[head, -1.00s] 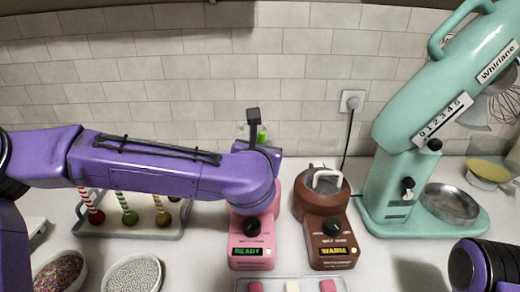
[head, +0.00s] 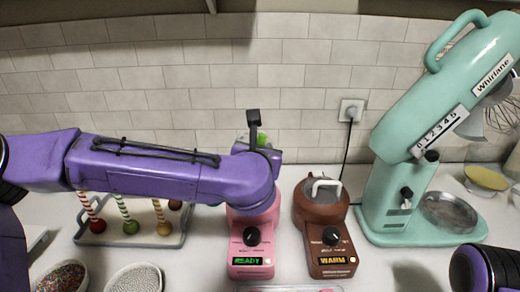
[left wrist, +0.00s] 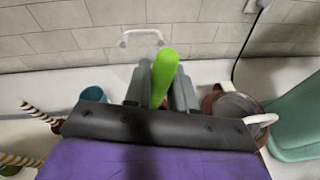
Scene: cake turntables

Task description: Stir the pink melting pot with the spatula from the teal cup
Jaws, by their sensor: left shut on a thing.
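The pink melting pot (head: 251,240) stands on the counter with a green READY display. Its upper part is hidden behind my left arm. My left gripper shows in the left wrist view (left wrist: 161,90), fingers shut on the bright green handle of the spatula (left wrist: 165,72). A bit of the green handle also shows above my arm in the head view (head: 262,139). The spatula's lower end is hidden, so I cannot tell whether it is inside the pot. The teal cup (left wrist: 93,94) is left of the gripper in the left wrist view. My right gripper is out of view.
A brown melting pot (head: 328,240) with a white-handled lid stands close right of the pink one. A teal mixer (head: 400,150) is farther right. A tray of striped cake pops (head: 90,238) and bowls of sprinkles (head: 62,279) are at left. The tiled wall is close behind.

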